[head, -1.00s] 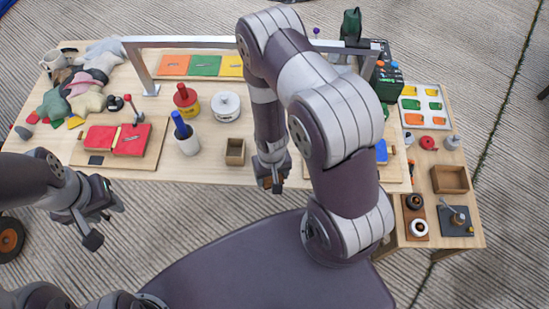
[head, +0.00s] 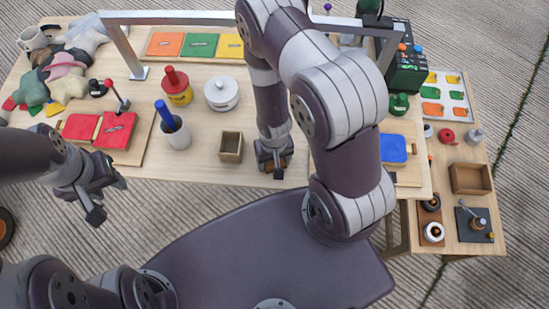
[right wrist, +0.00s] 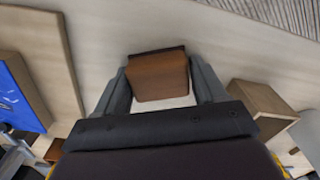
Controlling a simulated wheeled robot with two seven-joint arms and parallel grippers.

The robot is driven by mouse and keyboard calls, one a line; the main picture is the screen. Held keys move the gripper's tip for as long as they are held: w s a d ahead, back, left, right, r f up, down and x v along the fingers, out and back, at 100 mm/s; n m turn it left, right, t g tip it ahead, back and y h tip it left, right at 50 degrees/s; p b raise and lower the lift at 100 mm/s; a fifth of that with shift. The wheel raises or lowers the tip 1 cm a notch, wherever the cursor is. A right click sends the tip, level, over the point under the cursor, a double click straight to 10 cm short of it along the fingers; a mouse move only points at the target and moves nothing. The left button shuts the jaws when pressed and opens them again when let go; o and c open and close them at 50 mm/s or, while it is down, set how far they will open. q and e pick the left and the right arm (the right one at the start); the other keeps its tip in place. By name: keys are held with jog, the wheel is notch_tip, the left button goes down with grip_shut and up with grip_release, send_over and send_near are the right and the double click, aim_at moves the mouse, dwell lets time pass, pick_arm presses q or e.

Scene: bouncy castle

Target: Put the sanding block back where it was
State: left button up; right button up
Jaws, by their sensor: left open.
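The sanding block (right wrist: 160,76) is a brown block with a darker face at its far edge. In the right wrist view it sits between the fingers of my right gripper (right wrist: 162,85), which look closed against its sides. In the head view my right gripper (head: 273,166) is at the front edge of the workbench (head: 205,174), right of a small open wooden box (head: 231,147). The block is mostly hidden there, and I cannot tell whether it touches the bench top. My left gripper (head: 107,199) is open and empty, off the bench's front left edge.
A white cup with a blue-handled tool (head: 178,133), a red board (head: 115,130) and a white pot (head: 221,93) stand to the left. A blue block (head: 393,148) lies right of my right arm. A metal frame (head: 210,18) spans the bench. Bare bench surrounds the right gripper.

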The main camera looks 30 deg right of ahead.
jog(key=shift+o, duration=1.1)
jog(key=shift+s+a, duration=0.1)
jog(key=shift+s, duration=0.2)
jog(key=shift+w+a+f, duration=0.1)
